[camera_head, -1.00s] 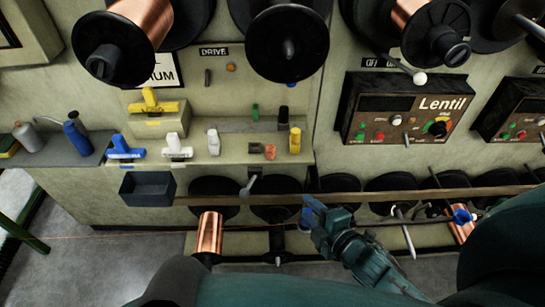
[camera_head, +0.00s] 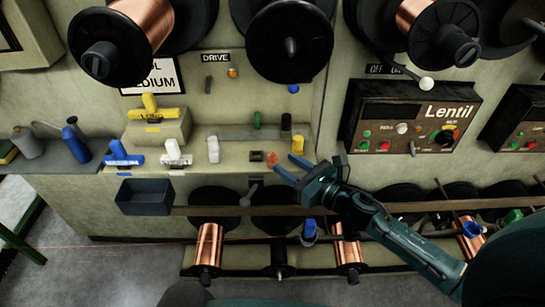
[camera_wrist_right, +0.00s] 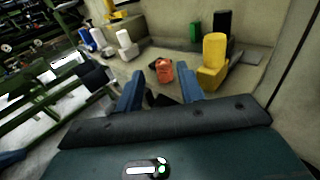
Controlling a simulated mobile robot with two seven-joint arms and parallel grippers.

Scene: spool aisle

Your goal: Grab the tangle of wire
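The tangle of wire looks like a small orange-red clump (camera_head: 272,159) on the beige ledge of the machine. In the right wrist view the clump (camera_wrist_right: 164,71) lies just beyond the fingertips, roughly centred between them. My right gripper (camera_head: 290,168) reaches in from the right, its blue fingertips just beside the clump in the head view. In the right wrist view my right gripper (camera_wrist_right: 159,82) is open, with a gap between its fingers and nothing held. I cannot tell its exact distance to the clump. My left gripper is not in view.
A yellow block (camera_head: 297,142) stands right of the clump, close to the fingers. A white piece (camera_head: 213,149) stands to its left. A dark bin (camera_head: 146,196) hangs below the ledge at left. A long rail (camera_head: 230,209) runs below, above copper spools (camera_head: 209,245).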

